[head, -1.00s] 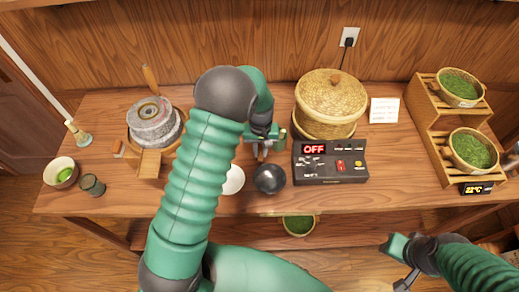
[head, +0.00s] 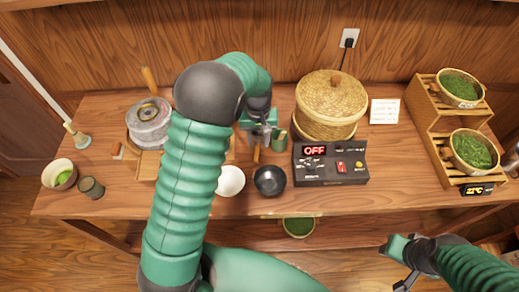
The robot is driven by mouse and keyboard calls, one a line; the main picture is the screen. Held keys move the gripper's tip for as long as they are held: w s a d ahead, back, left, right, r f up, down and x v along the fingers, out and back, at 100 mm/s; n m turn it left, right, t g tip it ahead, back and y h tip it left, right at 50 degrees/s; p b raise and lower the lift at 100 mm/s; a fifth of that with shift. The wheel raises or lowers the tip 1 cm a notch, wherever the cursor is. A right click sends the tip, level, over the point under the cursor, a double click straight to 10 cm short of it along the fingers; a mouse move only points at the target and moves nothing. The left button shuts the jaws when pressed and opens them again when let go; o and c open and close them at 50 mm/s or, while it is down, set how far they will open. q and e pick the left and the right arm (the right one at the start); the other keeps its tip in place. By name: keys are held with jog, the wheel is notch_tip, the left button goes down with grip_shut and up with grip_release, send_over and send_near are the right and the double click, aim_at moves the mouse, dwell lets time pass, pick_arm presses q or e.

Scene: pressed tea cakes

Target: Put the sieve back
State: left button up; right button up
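My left gripper (head: 262,136) is over the middle of the table, beside a green cup (head: 279,141). A short wooden piece (head: 257,154) shows just below its fingers; it may be the sieve's handle, but the sieve's mesh is not clear to me. I cannot tell whether the fingers are closed on it. A black bowl (head: 269,180) and a white bowl (head: 231,181) stand in front of the gripper. My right gripper (head: 398,263) is apart from the table at the lower right, open and empty.
A lidded woven basket (head: 330,105) stands behind a black control box (head: 330,164) reading OFF. A stone mill (head: 149,122) is at left, partly behind my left arm. A wooden rack (head: 428,125) with green-filled baskets is at right. Front right tabletop is clear.

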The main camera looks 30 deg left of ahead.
pick_arm(q)
notch_tip(320, 180, up, 5)
jog(key=a, duration=0.1)
jog(key=s+d+f+m+t, duration=0.1)
jog(key=s+d+m, duration=0.2)
jog(key=s, duration=0.4)
jog(key=s+d+m+t, duration=0.1)
jog(key=s+d+m, duration=0.2)
jog(key=s+d, duration=0.2)
jog(key=s, duration=0.3)
jog(key=shift+s+f+t, duration=0.25)
jog(key=shift+f+t, duration=0.1)
jog(key=shift+t, duration=0.05)
